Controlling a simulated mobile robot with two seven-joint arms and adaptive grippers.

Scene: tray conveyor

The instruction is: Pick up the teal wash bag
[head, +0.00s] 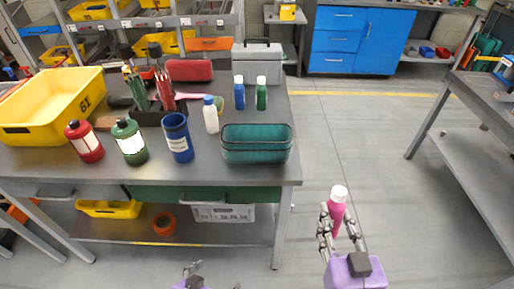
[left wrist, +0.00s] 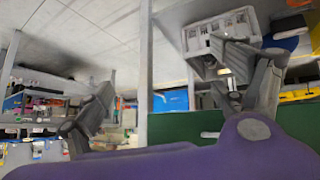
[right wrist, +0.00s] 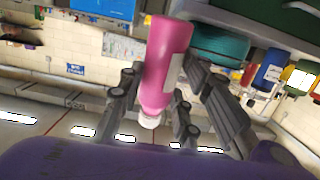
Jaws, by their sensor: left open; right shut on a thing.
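The teal wash bag (head: 256,146) lies on the grey table near its right front corner. It also shows in the right wrist view (right wrist: 218,45), at the top beyond the bottle. My right gripper (head: 334,222) is shut on a pink bottle with a white cap (head: 337,208). It holds the bottle upright in the air, right of the table and apart from the bag. The pink bottle fills the middle of the right wrist view (right wrist: 163,62). My left gripper (head: 212,277) is open and empty, low in front of the table. The left wrist view (left wrist: 165,100) shows its fingers spread wide.
On the table (head: 215,170), a white bottle (head: 211,117) and a blue cup (head: 177,138) stand left of the bag. Blue (head: 239,93) and green (head: 261,95) bottles stand behind it. A yellow bin (head: 50,110) is far left. The floor right of the table is clear.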

